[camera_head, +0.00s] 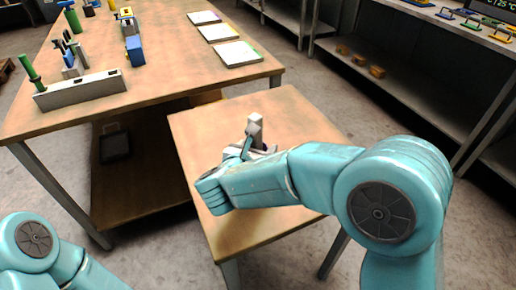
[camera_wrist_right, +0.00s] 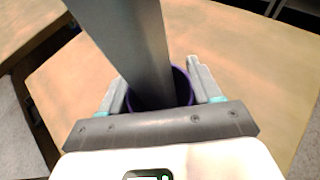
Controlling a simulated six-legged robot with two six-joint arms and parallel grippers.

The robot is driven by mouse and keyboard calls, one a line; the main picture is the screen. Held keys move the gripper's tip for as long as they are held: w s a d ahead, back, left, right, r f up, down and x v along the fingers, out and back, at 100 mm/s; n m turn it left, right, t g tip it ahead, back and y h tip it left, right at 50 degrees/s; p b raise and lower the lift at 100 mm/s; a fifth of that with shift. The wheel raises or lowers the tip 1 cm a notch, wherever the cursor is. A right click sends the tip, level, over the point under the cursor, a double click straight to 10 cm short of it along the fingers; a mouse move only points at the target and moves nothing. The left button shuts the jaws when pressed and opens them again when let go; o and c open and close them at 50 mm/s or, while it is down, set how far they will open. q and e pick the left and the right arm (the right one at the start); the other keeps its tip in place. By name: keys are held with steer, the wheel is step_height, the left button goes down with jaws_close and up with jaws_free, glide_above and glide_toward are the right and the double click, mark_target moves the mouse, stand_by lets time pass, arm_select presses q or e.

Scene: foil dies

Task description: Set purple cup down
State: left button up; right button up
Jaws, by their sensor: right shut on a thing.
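The purple cup (camera_wrist_right: 182,88) shows in the right wrist view as a dark purple rim between the fingers of my right gripper (camera_wrist_right: 156,90). The gripper is shut on the cup. A grey bar (camera_wrist_right: 130,45) crosses in front of the cup's opening and seems to stand in it; its lower end is hidden. In the head view my right gripper (camera_head: 252,150) is over the small wooden table (camera_head: 285,110), and the cup is hidden there. I cannot tell whether the cup's base touches the table. My left arm shows only at the lower left; its gripper is out of view.
The small table is bare around the gripper. A larger table (camera_head: 165,75) behind it holds a grey block with a green-handled tool (camera_head: 80,92), more tools, and several framed sheets (camera_head: 238,54). A shelf unit (camera_head: 400,75) with small orange-brown items stands at the right.

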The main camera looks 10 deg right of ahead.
steer(key=o, duration=1.4)
steer(key=shift+f, duration=0.1)
steer(key=v, duration=1.2)
